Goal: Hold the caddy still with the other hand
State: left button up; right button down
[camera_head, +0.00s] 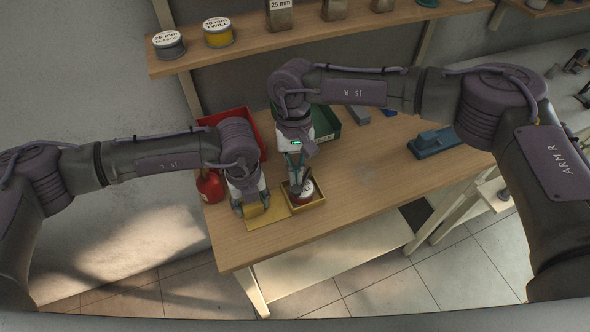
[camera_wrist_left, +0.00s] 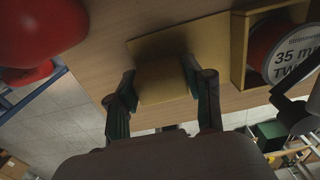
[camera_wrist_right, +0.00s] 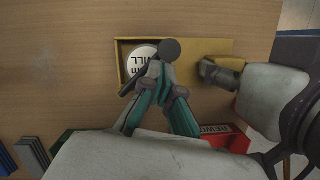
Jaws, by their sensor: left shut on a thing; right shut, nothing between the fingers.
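The caddy is a yellow open-topped box (camera_head: 318,197) joined to a flat yellow plate (camera_head: 268,222) on the workbench. A spool with a white label (camera_wrist_left: 296,62) sits in the box; its label also shows in the right wrist view (camera_wrist_right: 141,58). My left gripper (camera_head: 250,209) is shut on a yellow block (camera_wrist_left: 162,82) standing on the caddy's plate, one finger on each side. My right gripper (camera_wrist_right: 166,76) is shut and empty, over the box at the spool. It hides part of the spool, so I cannot tell whether it touches it.
A red bottle (camera_head: 209,186) stands left of my left gripper. A red bin (camera_head: 262,119) and a green bin (camera_head: 328,123) stand behind the arms. A blue tool (camera_head: 435,143) lies at the right. The bench between it and the caddy is clear.

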jog(key=shift+s+d+n, duration=0.2)
jog(key=shift+d+n, duration=0.1)
jog(key=shift+n, duration=0.3)
jog(key=shift+s+d+n+h, duration=0.1)
jog(key=shift+d+n+h, duration=0.1)
jog(key=shift+n+h, duration=0.15)
jog(key=shift+s+d+n, duration=0.15)
jog(key=shift+d+n, duration=0.2)
jog(key=shift+s+d, duration=0.2)
jog(key=shift+d, duration=0.8)
jog(key=shift+w+d, duration=0.15)
jog(key=shift+d, duration=0.5)
jog(key=shift+w+d, duration=0.15)
jog(key=shift+d, duration=0.5)
jog(key=shift+a, duration=0.1)
jog(key=shift+w+a, duration=0.55)
jog(key=shift+a, duration=0.05)
